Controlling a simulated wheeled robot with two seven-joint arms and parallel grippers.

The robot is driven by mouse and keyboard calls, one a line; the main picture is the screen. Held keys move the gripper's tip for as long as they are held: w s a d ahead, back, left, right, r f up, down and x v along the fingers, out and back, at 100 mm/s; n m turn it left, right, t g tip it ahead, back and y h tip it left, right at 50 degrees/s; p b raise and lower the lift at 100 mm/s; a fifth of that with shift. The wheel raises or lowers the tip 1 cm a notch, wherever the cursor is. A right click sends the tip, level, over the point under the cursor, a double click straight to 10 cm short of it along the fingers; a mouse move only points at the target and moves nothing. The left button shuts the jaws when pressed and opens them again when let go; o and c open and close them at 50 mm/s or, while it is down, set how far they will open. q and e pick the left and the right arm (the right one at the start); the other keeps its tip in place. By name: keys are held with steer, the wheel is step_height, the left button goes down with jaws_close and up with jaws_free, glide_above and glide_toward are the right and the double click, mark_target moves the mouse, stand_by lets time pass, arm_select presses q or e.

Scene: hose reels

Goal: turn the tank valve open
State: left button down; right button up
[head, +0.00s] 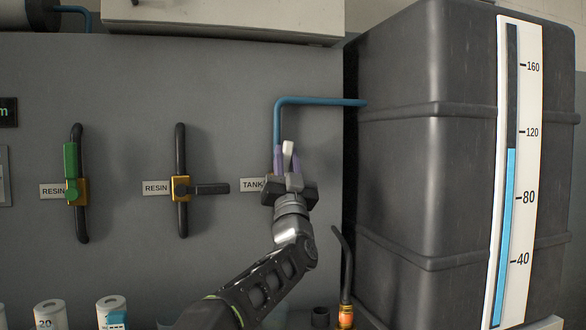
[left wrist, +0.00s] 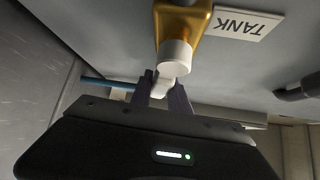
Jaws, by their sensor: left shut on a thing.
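The tank valve has a brass body (left wrist: 183,22) under a white hub and lever (left wrist: 173,58), beside the TANK label (left wrist: 243,24) in the left wrist view. My left gripper (left wrist: 162,92) has its purple fingers on either side of the white lever's end and is shut on it. In the head view my left gripper (head: 287,162) covers most of the valve; the white lever tip (head: 288,149) shows between the fingers and points about upward. The TANK label (head: 252,185) is partly hidden there. My right gripper is in neither view.
A blue pipe (head: 318,101) runs from the valve to the big dark tank (head: 425,150). Two resin valves, one green-handled (head: 71,165), one black-handled (head: 208,188), sit left. An orange-tipped hose (head: 346,312) stands below.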

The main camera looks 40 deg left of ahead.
arm_select(q)
steer(key=shift+s+a+n+g+y, duration=0.1)
steer(key=shift+s+n+g+y, duration=0.05)
steer(key=shift+n+g+y, duration=0.6)
steer(key=shift+s+a+n+g+y, duration=0.25)
steer(key=shift+n+g, duration=0.2)
steer(key=shift+n, duration=0.55)
steer(key=shift+s+n+g+y, duration=0.1)
steer(key=shift+n+g+y, duration=0.5)
steer(key=shift+n, duration=0.25)
steer(key=shift+s, duration=0.1)
steer(key=c, duration=1.2)
jaws_free()
steer(key=shift+c, duration=0.2)
steer(key=b+v, duration=0.1)
steer(key=v, duration=0.6)
steer(key=shift+d+f, duration=0.2)
steer(key=shift+s, duration=0.1)
